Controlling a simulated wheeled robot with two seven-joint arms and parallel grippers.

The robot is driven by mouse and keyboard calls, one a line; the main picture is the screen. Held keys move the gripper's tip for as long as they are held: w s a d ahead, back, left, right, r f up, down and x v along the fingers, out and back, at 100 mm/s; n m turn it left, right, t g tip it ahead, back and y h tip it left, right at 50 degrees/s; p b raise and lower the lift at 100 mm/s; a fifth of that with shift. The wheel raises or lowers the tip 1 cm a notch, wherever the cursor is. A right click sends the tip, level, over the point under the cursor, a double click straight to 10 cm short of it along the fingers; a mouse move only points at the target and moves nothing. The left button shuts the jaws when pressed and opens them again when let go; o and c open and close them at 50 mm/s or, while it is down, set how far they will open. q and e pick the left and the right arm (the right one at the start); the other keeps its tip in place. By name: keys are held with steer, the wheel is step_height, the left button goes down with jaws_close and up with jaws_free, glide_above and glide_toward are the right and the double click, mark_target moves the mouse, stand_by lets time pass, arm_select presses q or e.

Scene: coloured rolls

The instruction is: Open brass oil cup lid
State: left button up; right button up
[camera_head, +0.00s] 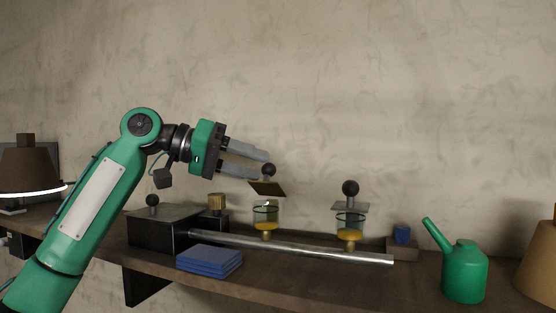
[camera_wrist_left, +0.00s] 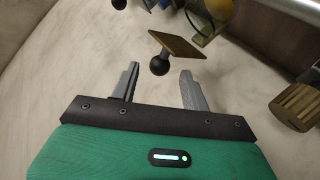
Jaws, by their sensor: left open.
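The brass oil cup (camera_head: 265,216) has a glass body with amber oil and stands on the metal bar at the middle. Its brass lid (camera_head: 267,188) is tilted above the glass and carries a black ball knob (camera_head: 268,170). My left gripper (camera_head: 265,166) reaches in from the left, open, with its fingertips at the knob. In the left wrist view the knob (camera_wrist_left: 159,66) lies between the two open fingers (camera_wrist_left: 160,74), with visible gaps on both sides, and the lid (camera_wrist_left: 178,44) slants beyond it. My right gripper is out of view.
A second oil cup (camera_head: 350,225) with a flat grey lid (camera_head: 350,206) stands to the right on the bar (camera_head: 300,245). A dark box (camera_head: 165,232), blue pads (camera_head: 209,260), a green oil can (camera_head: 464,272) and a brown lamp (camera_head: 28,170) share the shelf.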

mark_target(272, 168)
arm_select(q)
steer(key=p+x, duration=0.1)
steer(key=x, duration=0.3)
steer(key=shift+d+r+p, duration=0.1)
steer(key=shift+d+p, duration=0.15)
steer(key=shift+p, duration=0.15)
steer(key=shift+w+d+f, duration=0.15)
steer(key=shift+d+f, duration=0.2)
steer(key=shift+d, duration=0.2)
steer(key=c, duration=1)
